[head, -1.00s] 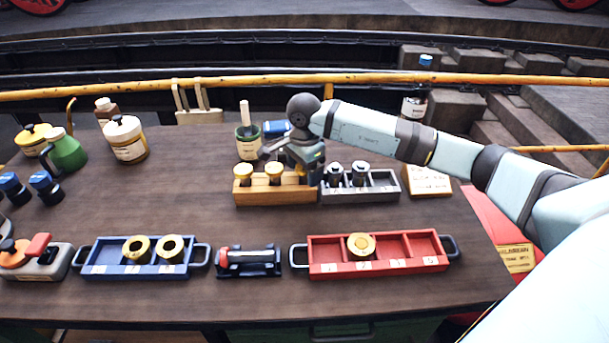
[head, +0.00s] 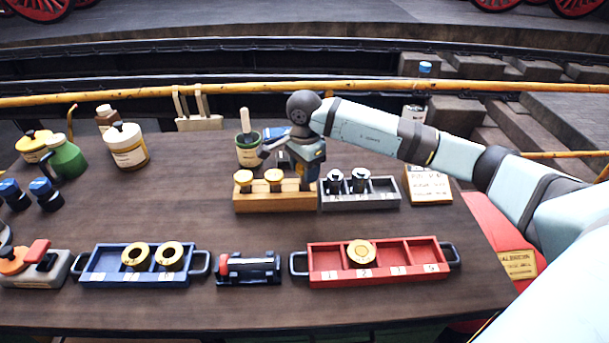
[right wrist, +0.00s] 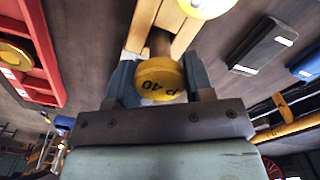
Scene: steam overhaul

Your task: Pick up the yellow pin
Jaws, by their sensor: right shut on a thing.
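My right gripper (head: 308,178) is at the right end of a wooden block (head: 270,203). In the right wrist view my right gripper (right wrist: 160,84) is shut on a yellow pin (right wrist: 160,80), its round head marked "P 40". The pin's shank runs toward the wooden block (right wrist: 146,22); I cannot tell whether its end is still in the block. In the head view this pin is hidden by the gripper. My left gripper is not in view.
A grey tray (head: 385,191) with two dark-bodied pieces stands just right of the block. A red tray (head: 420,268) with one brass-coloured ring, a small black fixture (head: 248,275) and a blue tray (head: 110,278) lie in front. A green pot (head: 248,155) is behind the block.

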